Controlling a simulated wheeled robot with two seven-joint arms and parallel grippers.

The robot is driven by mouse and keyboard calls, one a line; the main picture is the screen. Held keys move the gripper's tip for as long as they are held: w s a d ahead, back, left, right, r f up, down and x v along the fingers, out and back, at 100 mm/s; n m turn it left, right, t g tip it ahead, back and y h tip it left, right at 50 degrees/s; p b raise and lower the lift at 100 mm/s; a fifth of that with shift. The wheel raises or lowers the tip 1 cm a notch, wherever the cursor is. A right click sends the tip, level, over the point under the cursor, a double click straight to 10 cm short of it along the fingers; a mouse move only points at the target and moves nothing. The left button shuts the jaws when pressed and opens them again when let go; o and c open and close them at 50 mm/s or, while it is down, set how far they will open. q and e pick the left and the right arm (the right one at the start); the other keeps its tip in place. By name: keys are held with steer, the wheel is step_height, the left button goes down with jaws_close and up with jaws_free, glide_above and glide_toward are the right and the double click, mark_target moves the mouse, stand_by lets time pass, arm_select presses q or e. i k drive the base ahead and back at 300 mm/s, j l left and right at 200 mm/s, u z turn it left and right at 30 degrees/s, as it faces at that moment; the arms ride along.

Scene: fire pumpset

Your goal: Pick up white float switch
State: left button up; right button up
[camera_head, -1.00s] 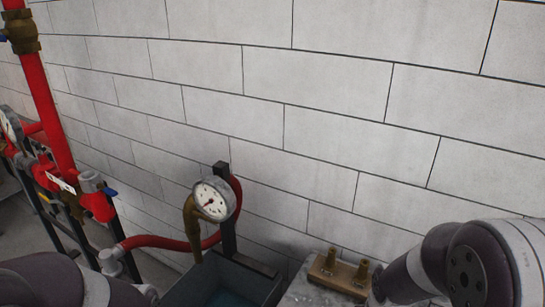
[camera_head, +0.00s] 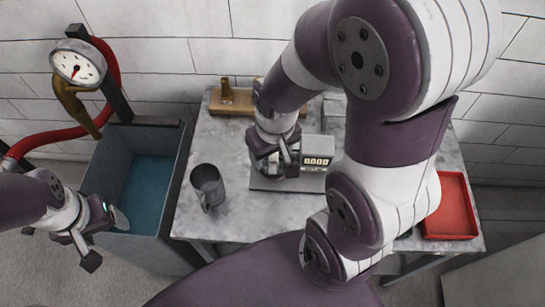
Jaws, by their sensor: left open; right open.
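I cannot clearly pick out a white float switch. A small pale rounded shape (camera_head: 121,218) shows at the near left rim of the tank, beside my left gripper; I cannot tell whether it is the switch or part of the gripper. My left gripper (camera_head: 103,240) is open at the lower left, by the outer side of the tank. My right gripper (camera_head: 277,167) is open, pointing down over the left part of a device with a digit display (camera_head: 318,162). My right arm hides much of the table's right half.
A grey tank (camera_head: 172,180) holds blue water (camera_head: 145,195). A pressure gauge (camera_head: 78,66) and red hose (camera_head: 50,140) stand beside it. On the grey table (camera_head: 250,218) are a metal mug (camera_head: 207,185), a wooden block with brass fittings (camera_head: 235,103) and a red tray (camera_head: 453,205).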

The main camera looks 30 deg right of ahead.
mark_target(274, 162)
steer(key=k+z, duration=0.35)
steer(key=k+l+z, duration=0.1)
steer(key=z, duration=0.25)
steer(key=k+l+z, duration=0.2)
steer(key=z, duration=0.15)
